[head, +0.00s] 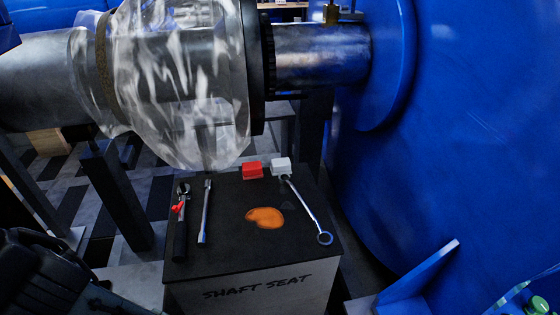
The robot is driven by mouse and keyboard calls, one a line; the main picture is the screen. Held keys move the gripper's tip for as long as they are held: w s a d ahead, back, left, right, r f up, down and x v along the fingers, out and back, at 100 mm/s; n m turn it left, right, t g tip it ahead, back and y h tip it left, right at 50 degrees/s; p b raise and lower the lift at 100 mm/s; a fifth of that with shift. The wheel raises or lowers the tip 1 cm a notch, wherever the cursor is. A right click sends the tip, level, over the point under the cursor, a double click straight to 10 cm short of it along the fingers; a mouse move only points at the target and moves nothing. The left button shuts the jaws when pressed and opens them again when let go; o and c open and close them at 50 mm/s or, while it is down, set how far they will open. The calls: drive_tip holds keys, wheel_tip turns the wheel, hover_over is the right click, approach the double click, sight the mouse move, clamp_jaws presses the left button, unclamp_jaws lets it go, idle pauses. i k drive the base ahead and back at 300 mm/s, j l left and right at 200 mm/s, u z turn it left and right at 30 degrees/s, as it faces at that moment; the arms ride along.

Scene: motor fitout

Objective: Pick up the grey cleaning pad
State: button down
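A small pale grey-white block (281,167), the only thing like a grey pad that I can make out, lies at the far edge of the black top of the box marked "SHAFT SEAT" (228,259). A red block (251,169) of similar size sits just left of it. The upper end of a combination wrench (309,213) lies right at the pale block's near side; I cannot tell if they touch. My gripper is not recognisable in the head view.
An orange patch (264,217) is mid-top. A ratchet-like tool (181,220) and a slim steel tool (204,212) lie left. A shaft in clear wrap (180,80) hangs over the far side. A large blue housing (470,150) stands right, a dark ribbed object (45,275) lower left.

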sight(278, 166)
drive_tip(key=k+j+z, duration=0.2)
drive_tip(key=j+z, duration=0.2)
drive_tip(key=i+j, duration=0.25)
drive_tip(key=i, duration=0.2)
drive_tip(key=i+j, duration=0.3)
drive_tip(key=i, duration=0.1)
